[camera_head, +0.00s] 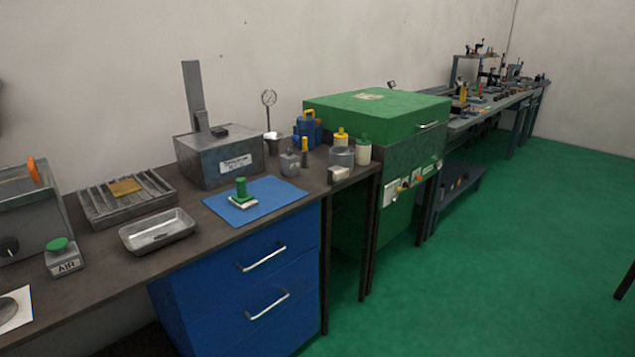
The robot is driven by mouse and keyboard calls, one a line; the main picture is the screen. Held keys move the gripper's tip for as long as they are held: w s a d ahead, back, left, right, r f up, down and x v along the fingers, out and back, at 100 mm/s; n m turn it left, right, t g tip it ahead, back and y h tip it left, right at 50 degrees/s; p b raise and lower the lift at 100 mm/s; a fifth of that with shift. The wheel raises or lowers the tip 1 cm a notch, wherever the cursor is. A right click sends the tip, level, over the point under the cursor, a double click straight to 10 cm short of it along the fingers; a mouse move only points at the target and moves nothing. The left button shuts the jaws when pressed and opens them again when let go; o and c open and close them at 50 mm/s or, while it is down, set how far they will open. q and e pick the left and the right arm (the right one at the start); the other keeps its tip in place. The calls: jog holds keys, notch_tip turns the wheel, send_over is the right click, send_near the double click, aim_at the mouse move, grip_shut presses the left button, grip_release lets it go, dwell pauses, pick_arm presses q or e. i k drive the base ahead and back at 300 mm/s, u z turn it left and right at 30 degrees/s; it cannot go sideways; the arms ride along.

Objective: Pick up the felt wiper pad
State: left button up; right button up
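A pad with a green upright handle and a whitish flat base (241,194) stands on the blue mat (276,198) on the dark bench. It looks like the felt wiper pad, though no label shows on it. Neither of my grippers is in view, and nothing touches the pad. Its base appears to rest flat on the mat.
A metal tray (157,231) and a slatted rack (97,208) lie left of the mat. A grey box (221,158) stands behind it. Blue drawers (226,306) are below.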

aim_at(243, 200)
jog(key=z, duration=0.1)
jog(key=i, duration=1.2)
jog(key=u, duration=1)
jog(key=i, duration=0.6)
jog(key=u, duration=0.7)
